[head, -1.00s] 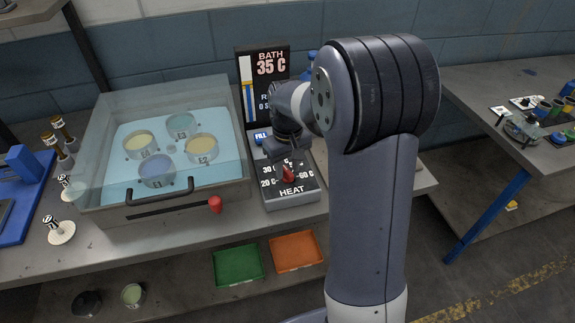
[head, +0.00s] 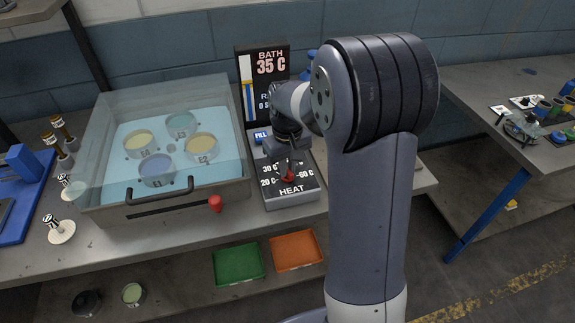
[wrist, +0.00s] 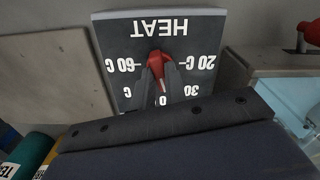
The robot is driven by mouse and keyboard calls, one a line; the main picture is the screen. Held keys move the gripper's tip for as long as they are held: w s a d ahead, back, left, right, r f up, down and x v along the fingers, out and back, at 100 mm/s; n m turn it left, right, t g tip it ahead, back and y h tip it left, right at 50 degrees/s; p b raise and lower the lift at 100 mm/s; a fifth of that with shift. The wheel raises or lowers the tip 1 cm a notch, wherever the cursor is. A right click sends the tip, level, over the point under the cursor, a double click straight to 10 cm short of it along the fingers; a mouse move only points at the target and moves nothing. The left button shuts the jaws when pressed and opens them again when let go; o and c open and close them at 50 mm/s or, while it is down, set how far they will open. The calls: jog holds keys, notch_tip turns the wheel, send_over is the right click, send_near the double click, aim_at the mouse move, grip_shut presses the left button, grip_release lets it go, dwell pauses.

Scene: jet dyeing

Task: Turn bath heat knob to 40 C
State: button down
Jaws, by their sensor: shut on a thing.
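The heat knob (wrist: 156,65) is red and sits on the dark HEAT panel (wrist: 180,28), which shows upside down in the wrist view. The panel also shows in the head view (head: 292,190), in front of the bath display (head: 265,75), which reads 35 C. My gripper (wrist: 158,75) is shut on the knob, one finger on each side. In the head view my gripper (head: 287,165) comes down onto the knob from behind. Marks for 20 C, 30 and 60 C are readable. The 40 and 50 marks are mostly hidden by my gripper.
A clear-lidded bath (head: 165,200) with several labelled cups stands left of the panel. A green tray (head: 238,265) and an orange tray (head: 297,250) are on the lower shelf.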

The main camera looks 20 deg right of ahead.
jog(key=shift+m, duration=1.5)
jog(key=c, duration=1.4)
grip_release()
jog(key=shift+c, duration=0.2)
jog(key=shift+r, duration=0.1)
notch_tip(320, 180, up, 11)
jog(key=shift+b, duration=0.3)
jog(key=shift+f, duration=0.2)
